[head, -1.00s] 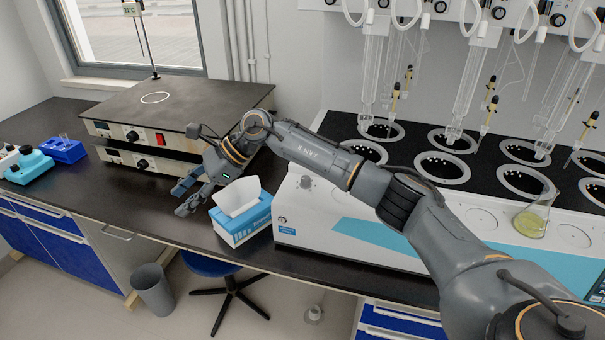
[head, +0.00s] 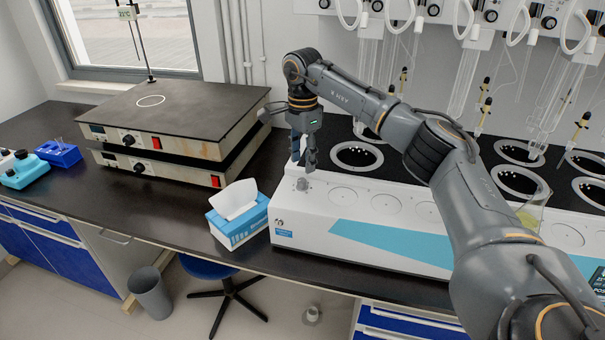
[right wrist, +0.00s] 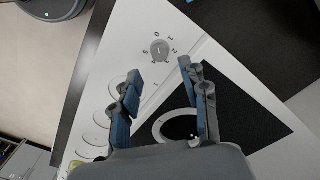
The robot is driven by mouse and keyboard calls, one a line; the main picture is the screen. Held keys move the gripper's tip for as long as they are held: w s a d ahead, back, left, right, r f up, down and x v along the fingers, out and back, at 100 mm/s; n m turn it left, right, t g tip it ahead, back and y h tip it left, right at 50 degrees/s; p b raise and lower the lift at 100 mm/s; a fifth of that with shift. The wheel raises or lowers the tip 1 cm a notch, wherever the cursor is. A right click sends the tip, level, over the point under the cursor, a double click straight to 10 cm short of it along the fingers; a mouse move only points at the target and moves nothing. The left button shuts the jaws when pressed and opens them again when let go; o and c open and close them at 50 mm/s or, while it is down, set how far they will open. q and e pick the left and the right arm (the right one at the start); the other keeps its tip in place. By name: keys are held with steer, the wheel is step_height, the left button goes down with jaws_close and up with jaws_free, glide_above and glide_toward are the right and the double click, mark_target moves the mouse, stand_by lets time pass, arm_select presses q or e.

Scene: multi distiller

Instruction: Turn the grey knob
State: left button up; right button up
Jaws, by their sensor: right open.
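The grey knob (head: 303,184) sits on the white top of the multi distiller (head: 350,228), near its left end. In the right wrist view the knob (right wrist: 159,50) is round, with printed numbers around it. My right gripper (head: 303,160) points down just above and behind the knob in the head view. In the right wrist view the right gripper's (right wrist: 158,80) two blue-padded fingers are apart with nothing between them, and the knob lies beyond the fingertips. I cannot see any contact. My left gripper is not in view.
A blue tissue box (head: 240,222) stands left of the distiller. Two stacked hot plates (head: 185,115) are farther left on the dark bench (head: 50,195). Glass tubes hang over the distiller's round openings, and a flask with yellowish liquid (head: 530,212) stands at its right.

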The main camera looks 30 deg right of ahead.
mark_target(303, 180)
step_height(303, 180, down, 6)
steer(key=shift+r+p, duration=0.15)
steer(key=shift+p, duration=0.2)
jaws_close()
